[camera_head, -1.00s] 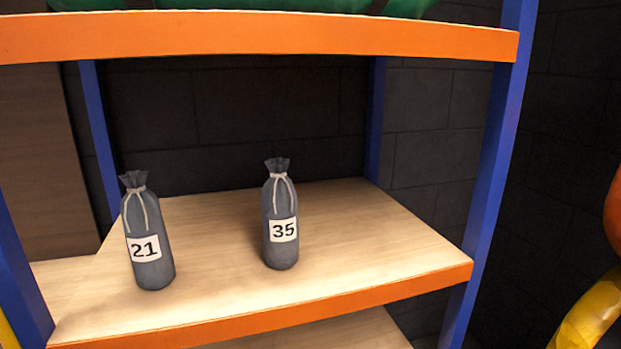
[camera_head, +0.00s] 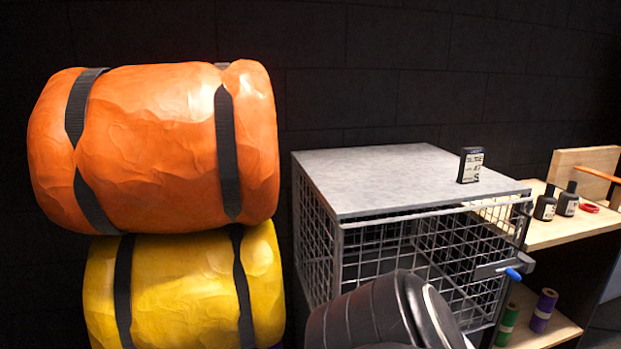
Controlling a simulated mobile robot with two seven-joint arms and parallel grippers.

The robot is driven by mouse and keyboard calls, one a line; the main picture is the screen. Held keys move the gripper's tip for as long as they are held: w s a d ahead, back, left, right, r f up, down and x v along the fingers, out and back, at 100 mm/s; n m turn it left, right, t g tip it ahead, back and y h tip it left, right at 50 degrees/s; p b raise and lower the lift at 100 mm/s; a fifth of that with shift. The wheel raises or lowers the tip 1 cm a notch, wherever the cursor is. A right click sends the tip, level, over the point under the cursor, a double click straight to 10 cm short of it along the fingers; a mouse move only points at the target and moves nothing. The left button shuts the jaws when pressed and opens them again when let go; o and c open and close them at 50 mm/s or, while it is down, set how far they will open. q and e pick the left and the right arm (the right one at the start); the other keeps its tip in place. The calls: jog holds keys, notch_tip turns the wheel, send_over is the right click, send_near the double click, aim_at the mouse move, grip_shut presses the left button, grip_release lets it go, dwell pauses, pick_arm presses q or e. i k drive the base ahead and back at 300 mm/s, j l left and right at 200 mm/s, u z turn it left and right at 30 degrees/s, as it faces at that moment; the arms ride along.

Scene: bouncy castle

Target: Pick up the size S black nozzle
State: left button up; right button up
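A small black block with a white label (camera_head: 470,165) stands upright on the grey top of a wire cage (camera_head: 400,175). Its label seems to carry an "S", but the small print is hard to read. Two small black bottle-like pieces with pale labels stand on the wooden shelf at the right, the left one (camera_head: 545,205) and the right one (camera_head: 567,201). Their labels are too small to read, and I cannot tell which thing is the size S nozzle. Neither of my grippers is in view.
An orange strapped roll (camera_head: 160,140) lies on a yellow one (camera_head: 190,285) at the left. A large black ribbed object (camera_head: 375,318) stands before the cage. A red ring (camera_head: 589,208) lies on the wooden shelf (camera_head: 560,232). Green (camera_head: 507,325) and purple (camera_head: 543,310) cylinders stand below.

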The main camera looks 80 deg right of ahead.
aim_at(545, 206)
jog(key=z, duration=3.9)
